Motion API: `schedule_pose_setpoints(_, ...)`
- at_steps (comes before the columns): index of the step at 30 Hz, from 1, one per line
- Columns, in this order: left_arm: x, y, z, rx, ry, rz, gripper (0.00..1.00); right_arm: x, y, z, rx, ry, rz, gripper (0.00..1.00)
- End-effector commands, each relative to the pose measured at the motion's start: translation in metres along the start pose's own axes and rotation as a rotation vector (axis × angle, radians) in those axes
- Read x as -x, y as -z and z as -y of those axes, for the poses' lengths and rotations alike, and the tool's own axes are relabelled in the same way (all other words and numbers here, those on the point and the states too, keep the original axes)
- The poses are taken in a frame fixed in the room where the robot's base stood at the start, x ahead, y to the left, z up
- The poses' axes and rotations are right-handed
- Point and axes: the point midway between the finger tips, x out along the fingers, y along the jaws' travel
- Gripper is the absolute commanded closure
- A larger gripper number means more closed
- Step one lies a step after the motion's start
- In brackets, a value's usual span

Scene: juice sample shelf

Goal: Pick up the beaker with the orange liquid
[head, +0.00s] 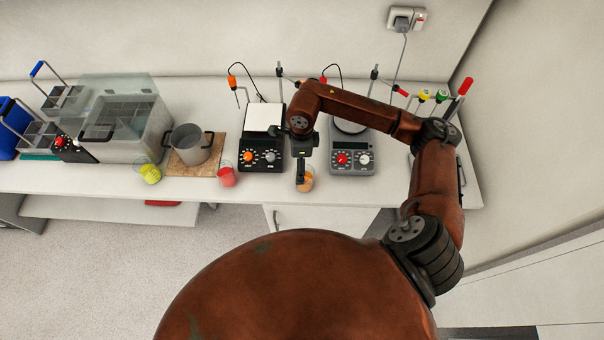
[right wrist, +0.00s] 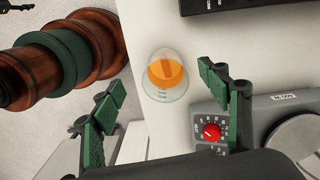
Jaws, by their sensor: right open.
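I see no contact. My left gripper is not in view.
A hotplate (head: 262,152) stands left of the beaker and another (head: 352,158) right of it. A beaker with red liquid (head: 228,177) and one with yellow liquid (head: 150,173) stand further left, near a metal pot (head: 191,145) and a clear water bath (head: 135,122).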

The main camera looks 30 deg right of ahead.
Motion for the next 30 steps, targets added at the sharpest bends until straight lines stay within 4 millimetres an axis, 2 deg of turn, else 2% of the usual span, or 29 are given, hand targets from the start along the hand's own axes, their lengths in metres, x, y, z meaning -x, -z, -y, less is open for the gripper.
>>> schedule_pose_setpoints(1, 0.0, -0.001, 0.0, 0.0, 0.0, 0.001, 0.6, 0.001, 0.01, 0.005, -0.004, 0.013, -0.031, 0.31)
schedule_pose_setpoints(5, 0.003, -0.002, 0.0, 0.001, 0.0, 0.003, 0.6, -0.008, 0.022, 0.008, -0.014, 0.02, -0.061, 0.31)
schedule_pose_setpoints(16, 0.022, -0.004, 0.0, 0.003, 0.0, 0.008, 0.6, -0.051, 0.027, 0.0, -0.02, 0.017, -0.056, 0.31)
schedule_pose_setpoints(21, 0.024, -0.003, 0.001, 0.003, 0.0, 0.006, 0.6, -0.071, 0.027, 0.001, -0.018, 0.019, -0.054, 0.31)
schedule_pose_setpoints(30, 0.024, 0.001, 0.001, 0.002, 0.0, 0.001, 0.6, -0.075, 0.026, 0.002, -0.015, 0.021, -0.054, 0.33)
